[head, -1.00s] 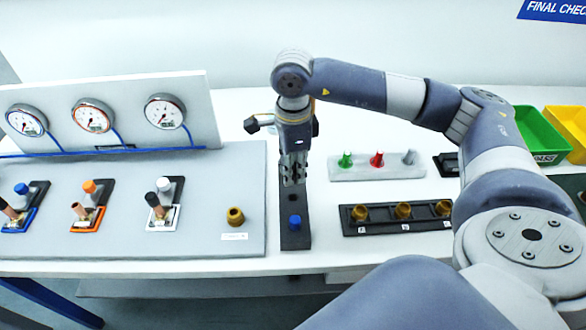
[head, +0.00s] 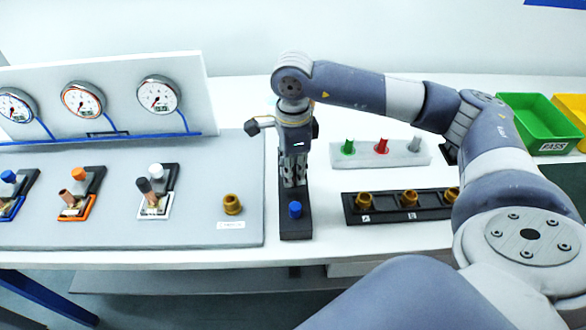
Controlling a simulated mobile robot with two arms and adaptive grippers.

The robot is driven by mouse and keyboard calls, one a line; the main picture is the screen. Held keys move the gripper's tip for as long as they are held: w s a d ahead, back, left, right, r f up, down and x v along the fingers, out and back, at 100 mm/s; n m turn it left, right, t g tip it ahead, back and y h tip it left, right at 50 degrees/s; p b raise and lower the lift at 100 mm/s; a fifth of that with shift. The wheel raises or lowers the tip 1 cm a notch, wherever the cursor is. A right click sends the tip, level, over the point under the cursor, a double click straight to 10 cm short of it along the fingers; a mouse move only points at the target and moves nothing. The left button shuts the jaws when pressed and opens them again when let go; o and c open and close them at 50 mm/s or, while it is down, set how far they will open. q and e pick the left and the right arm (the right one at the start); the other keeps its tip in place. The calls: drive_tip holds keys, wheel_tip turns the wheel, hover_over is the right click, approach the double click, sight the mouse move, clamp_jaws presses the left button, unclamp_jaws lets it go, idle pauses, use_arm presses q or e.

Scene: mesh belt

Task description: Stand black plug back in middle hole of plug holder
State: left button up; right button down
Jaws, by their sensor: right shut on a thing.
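The plug holder (head: 296,230) is a narrow black block right of the grey gauge panel. A blue plug (head: 295,210) stands in its front hole. My right gripper (head: 295,183) points down over the middle of the holder, just behind the blue plug, with its fingers shut. The black plug is hidden between the fingers and against the dark holder; I take it to be what they grip. The middle hole is covered by the fingertips, so I cannot tell how far the plug is in it. My left gripper is not in view.
A black tray with brass fittings (head: 409,199) and a pale rack with green, red and grey plugs (head: 381,146) stand close on the right. A brass fitting (head: 232,204) sits on the panel to the left. Green (head: 535,125) and yellow bins stand at the far right.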

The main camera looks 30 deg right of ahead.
drive_tip(key=shift+b, duration=0.75)
idle(1.3)
drive_tip(key=shift+f+b, duration=1.05)
drive_tip(key=c, duration=1.4)
unclamp_jaws()
wheel_tip(320, 180, up, 12)
